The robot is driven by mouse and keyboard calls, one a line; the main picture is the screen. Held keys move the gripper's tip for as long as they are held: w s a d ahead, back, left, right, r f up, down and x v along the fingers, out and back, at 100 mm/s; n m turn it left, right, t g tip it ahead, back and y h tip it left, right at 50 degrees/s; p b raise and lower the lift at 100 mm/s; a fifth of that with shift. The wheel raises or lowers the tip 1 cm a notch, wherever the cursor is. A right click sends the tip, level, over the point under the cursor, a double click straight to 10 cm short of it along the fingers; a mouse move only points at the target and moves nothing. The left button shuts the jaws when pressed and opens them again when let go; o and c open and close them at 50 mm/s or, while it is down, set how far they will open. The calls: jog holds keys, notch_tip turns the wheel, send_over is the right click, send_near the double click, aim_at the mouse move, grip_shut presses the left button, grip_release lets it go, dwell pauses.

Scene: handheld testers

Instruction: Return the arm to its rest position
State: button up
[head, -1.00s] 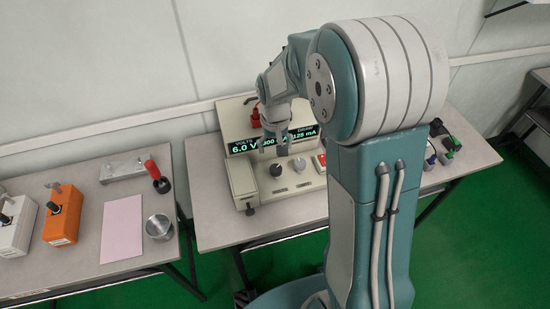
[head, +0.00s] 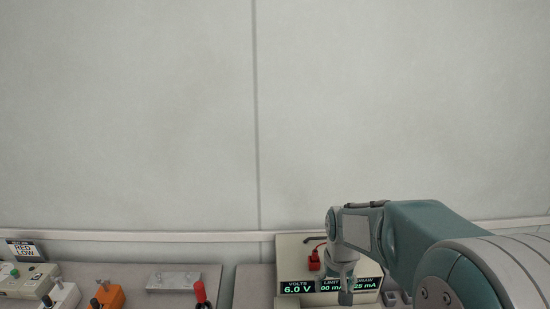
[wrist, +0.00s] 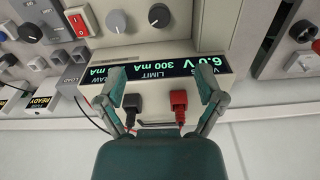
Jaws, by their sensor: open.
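My gripper (head: 345,291) is in front of the cream power supply (head: 291,248) in the head view, overlapping part of its display. In the wrist view my gripper (wrist: 166,88) is open, its two fingers spread wide with nothing held between them. A black plug (wrist: 131,104) and a red plug (wrist: 180,103) sit in the power supply's face beyond the fingers. Whether the fingers touch the supply cannot be told. The display (wrist: 160,66) appears upside down and reads 6.0 V and 300 mA. My arm comes in from the lower right of the head view.
A grey metal box (head: 174,282), a red-handled tool (head: 200,292), an orange tester (head: 111,297) and a white tester (head: 64,295) stand on the left bench. A sign reading RED LOW (head: 25,249) is behind them. The wall above is bare.

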jog(key=s+r+t, duration=0.2)
jog(key=s+r, duration=0.4)
jog(key=s, duration=0.3)
jog(key=s+r+t, duration=0.3)
jog(key=s+r, duration=0.3)
jog(key=s, duration=0.4)
jog(key=shift+s+n, duration=0.15)
jog(key=shift+n, duration=0.15)
